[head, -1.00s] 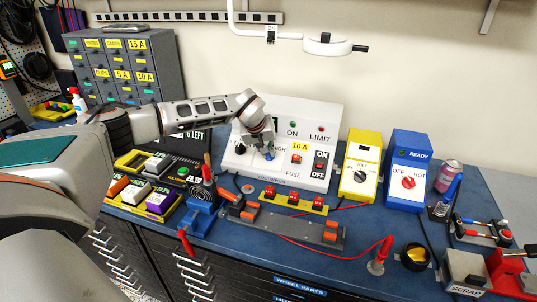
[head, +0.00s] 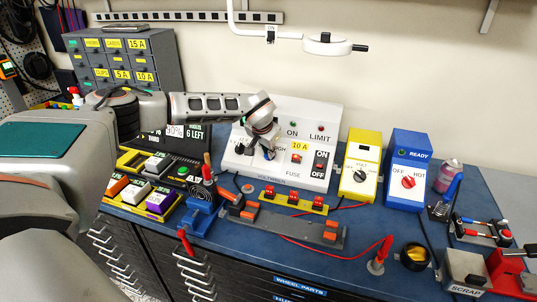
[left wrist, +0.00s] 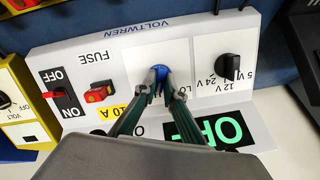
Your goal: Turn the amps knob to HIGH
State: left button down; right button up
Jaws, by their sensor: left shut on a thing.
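The white VOLTWREN power supply (head: 325,115) stands on the blue bench against the wall. Its blue amps knob (left wrist: 158,73) sits on a white panel in the middle of the front, upside down in the left wrist view. My left gripper (head: 268,153) is at the front of the unit, and its two fingers (left wrist: 160,82) are closed on the sides of the blue knob. The fingers hide much of the knob and its marks, so I cannot tell where it points. My right gripper is not in view.
A black voltage knob (left wrist: 229,67) sits beside the amps knob. A red fuse switch (left wrist: 98,92) and an ON/OFF switch (left wrist: 63,97) are on the other side. A yellow box (head: 360,165) and a blue box (head: 408,170) stand to the right.

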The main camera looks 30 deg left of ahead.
pick_arm(q)
jog(key=shift+m, duration=0.3)
jog(key=shift+d+r+m, duration=0.1)
jog(key=shift+m, duration=0.5)
jog(key=shift+m+y, duration=0.3)
jog(key=shift+m, duration=1.1)
jog(key=c, duration=2)
grip_release()
jog(key=shift+d, duration=0.1)
jog(key=shift+s+a+f+v, duration=0.1)
jog(key=shift+s+v, duration=0.1)
jog(key=shift+v, duration=0.9)
jog(key=shift+s+a+f+v, duration=0.1)
jog(key=shift+s+v, duration=0.1)
jog(key=shift+v, duration=0.95)
jog(key=shift+s+a+v, duration=0.15)
jog(key=shift+s+v, duration=0.05)
jog(key=shift+v, duration=0.9)
